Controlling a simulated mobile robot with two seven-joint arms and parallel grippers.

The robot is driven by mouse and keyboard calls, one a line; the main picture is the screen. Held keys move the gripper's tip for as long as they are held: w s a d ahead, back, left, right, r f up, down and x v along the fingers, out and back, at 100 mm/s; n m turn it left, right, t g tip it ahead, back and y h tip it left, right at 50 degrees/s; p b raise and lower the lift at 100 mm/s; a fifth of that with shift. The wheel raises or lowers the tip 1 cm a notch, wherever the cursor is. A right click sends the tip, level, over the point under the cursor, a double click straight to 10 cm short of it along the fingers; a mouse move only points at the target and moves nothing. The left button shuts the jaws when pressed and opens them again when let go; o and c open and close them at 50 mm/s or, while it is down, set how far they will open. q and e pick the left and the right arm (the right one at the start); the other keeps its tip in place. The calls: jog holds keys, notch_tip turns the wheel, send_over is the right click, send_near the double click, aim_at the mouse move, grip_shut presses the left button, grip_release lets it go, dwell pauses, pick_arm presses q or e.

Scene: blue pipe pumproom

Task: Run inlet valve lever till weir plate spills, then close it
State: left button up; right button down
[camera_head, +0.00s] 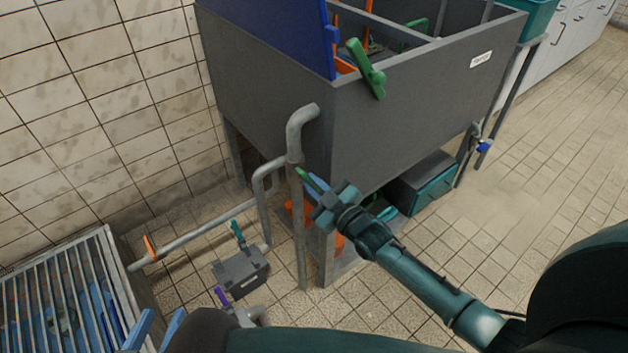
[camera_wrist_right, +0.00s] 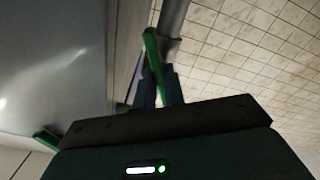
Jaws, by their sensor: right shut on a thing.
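A grey tank (camera_head: 420,85) stands on legs, with a grey inlet pipe (camera_head: 296,135) rising at its near corner. A green lever (camera_head: 306,178) sits on this pipe. My right gripper (camera_head: 320,192) is shut on the green lever, which also shows between its fingers in the right wrist view (camera_wrist_right: 151,50). My left gripper (camera_head: 154,330) is open and empty at the bottom left, its two blue fingers apart. A weir plate cannot be made out for certain; the tank's inside is mostly hidden, and no water flow is visible.
A blue panel (camera_head: 265,30) and a green handle (camera_head: 366,70) are at the tank's rim. A barred crate (camera_head: 60,290) stands at lower left. A grey box (camera_head: 240,272) sits on the floor near low pipes. Tiled floor at right is clear.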

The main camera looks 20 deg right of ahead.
jog(key=m, duration=0.2)
jog(key=shift+m+p, duration=0.3)
jog(key=shift+m, duration=1.3)
pick_arm(q)
jog(key=shift+r, duration=0.25)
pick_arm(e)
jog(key=shift+m, duration=0.5)
jog(key=c, duration=1.5)
grip_release()
